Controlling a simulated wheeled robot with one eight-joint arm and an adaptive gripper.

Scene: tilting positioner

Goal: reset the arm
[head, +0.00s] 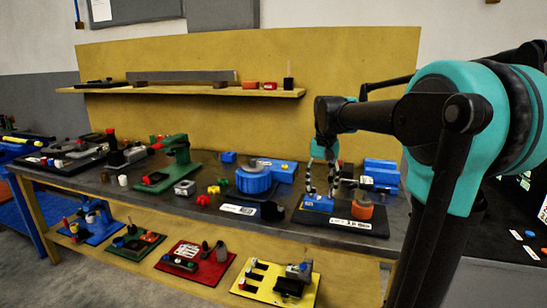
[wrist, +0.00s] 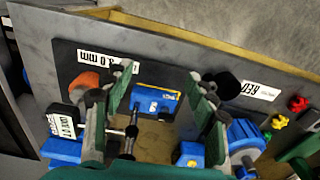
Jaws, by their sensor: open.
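My gripper (head: 322,190) is open above the right part of the workbench, pointing down. It hangs over a dark fixture board (head: 348,228) that carries a blue block (head: 318,203), an orange round part (head: 362,206) and a white label. In the wrist view, my gripper's two fingers (wrist: 162,85) stand apart. The blue block (wrist: 150,103) shows between them, with nothing visibly gripped. The orange part (wrist: 88,82) lies left of the fingers. Whether the fingers touch the fixture is hard to tell. Part of the fixture is hidden behind the fingers.
A blue round device (head: 254,180) stands just left of the fixture, with a black cup (head: 272,211) near it. Blue blocks (head: 381,172) stand behind it on the right. A green press (head: 175,160) is farther left. A shelf (head: 190,90) runs along the yellow back panel.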

